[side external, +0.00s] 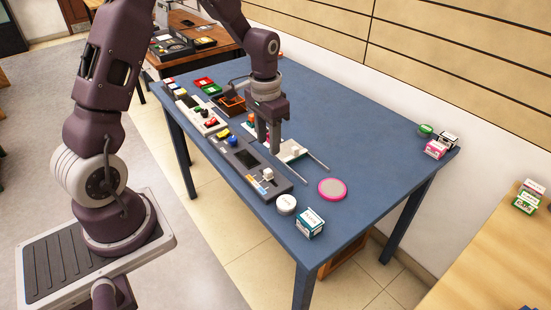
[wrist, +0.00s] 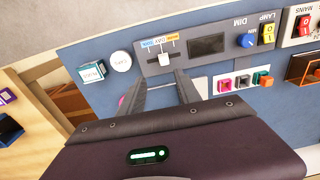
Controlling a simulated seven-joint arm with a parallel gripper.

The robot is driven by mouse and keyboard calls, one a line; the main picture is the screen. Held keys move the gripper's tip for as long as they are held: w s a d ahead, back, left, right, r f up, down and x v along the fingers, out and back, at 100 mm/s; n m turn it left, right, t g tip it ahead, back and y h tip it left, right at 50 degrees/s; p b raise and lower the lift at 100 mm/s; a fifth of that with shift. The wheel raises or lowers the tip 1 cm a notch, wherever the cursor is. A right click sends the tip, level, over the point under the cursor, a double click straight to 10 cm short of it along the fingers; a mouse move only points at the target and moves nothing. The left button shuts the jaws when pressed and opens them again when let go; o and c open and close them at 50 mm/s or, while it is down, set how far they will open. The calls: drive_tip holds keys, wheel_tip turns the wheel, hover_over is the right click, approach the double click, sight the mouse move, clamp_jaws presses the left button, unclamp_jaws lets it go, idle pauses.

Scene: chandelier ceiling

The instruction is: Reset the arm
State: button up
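My gripper (side external: 268,141) hangs over the blue table (side external: 350,122), fingers pointing down. In the wrist view, its two fingers (wrist: 160,79) stand apart with nothing visible between them. The grey control panel (side external: 246,160) lies beside it on the table. In the wrist view the panel shows a white slider handle (wrist: 164,59), a dark display (wrist: 206,44) and a blue knob (wrist: 247,41). A white block (side external: 294,150) on a pale plate with rails is just right of my fingers in the side view. Whether the fingertips touch anything is unclear.
A pink-rimmed disc (side external: 332,190), a white round tin (side external: 287,204) and a teal-and-white box (side external: 310,223) stand near the table's front right. Small boxes (side external: 438,147) sit at the far right corner. An orange-framed tray (side external: 232,104) is behind the panels. The table's right middle is clear.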

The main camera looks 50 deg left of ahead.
drive_tip(key=s+d+r+t, duration=0.1)
drive_tip(key=s+d+r, duration=0.35)
drive_tip(key=r, duration=0.35)
drive_tip(key=s+d+r+t, duration=0.2)
drive_tip(key=s+d+r, duration=0.1)
drive_tip(key=s+r, duration=0.4)
drive_tip(key=s+d+r+t, duration=0.1)
drive_tip(key=s, duration=0.4)
drive_tip(key=s+d+r+t, duration=0.1)
drive_tip(key=s+d+r, duration=0.1)
drive_tip(key=s, duration=0.3)
drive_tip(key=shift+s+d+r, duration=0.25)
drive_tip(key=shift+s+r, duration=0.05)
drive_tip(key=shift+s, duration=0.1)
idle(1.4)
